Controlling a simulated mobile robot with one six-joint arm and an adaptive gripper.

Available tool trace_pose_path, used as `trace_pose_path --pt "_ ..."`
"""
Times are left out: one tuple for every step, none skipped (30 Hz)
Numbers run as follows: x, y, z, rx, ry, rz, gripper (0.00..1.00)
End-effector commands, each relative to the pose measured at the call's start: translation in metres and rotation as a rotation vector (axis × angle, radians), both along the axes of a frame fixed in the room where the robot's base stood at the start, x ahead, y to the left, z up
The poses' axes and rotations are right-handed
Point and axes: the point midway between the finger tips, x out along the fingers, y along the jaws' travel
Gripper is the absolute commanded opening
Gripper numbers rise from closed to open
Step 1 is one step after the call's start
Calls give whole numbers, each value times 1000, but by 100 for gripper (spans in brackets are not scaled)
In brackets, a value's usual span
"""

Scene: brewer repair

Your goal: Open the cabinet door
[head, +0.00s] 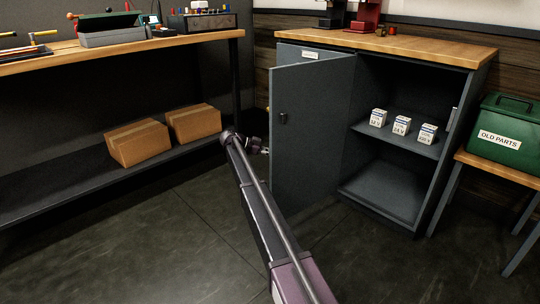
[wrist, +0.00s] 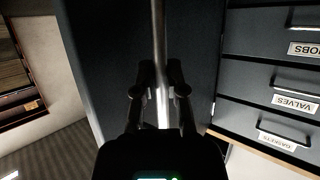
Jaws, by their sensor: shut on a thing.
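The grey cabinet door (head: 310,130) stands wide open, swung out toward me, with a dark latch (head: 283,117) on the face I see. In the wrist view the dark door panel (wrist: 100,60) fills the middle. A bright metal bar handle (wrist: 160,35) runs upright in front of it. My gripper (wrist: 158,92) is shut on this bar, one finger on each side. In the head view my gripper (head: 258,146) is at the door's left edge; the handle is hidden behind the door there. The cabinet (head: 465,130) shows its open inside.
Several small labelled boxes (head: 401,124) stand on the cabinet shelf. Drawers (wrist: 270,85) lie right of the door in the wrist view. A workbench (head: 130,48) with two cardboard boxes below is left; a green case (head: 505,125) is right. The floor before the cabinet is clear.

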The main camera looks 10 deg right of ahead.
Motion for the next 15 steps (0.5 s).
trace_pose_path --pt "-2 5 -1 7 4 0 0" --pt "-2 4 -1 7 4 -1 0" --pt "-3 2 -1 7 5 -3 0" --pt "-3 2 -1 8 4 -4 0" --pt "-3 1 -1 8 5 -5 25" --pt "-3 -1 -1 7 4 -7 37" --pt "-3 -2 -1 7 4 -7 45" --pt "-2 -3 -1 6 4 -8 51" --pt "-2 -4 -1 5 3 -8 51" --pt "-2 -5 -1 5 3 -8 51" --pt "-2 -5 -1 4 3 -9 51" --pt "-2 -6 -1 4 2 -10 51" --pt "-2 -6 -1 4 2 -10 51" --pt "-2 -7 -1 4 2 -10 51" --pt "-2 -7 -1 3 2 -10 51"
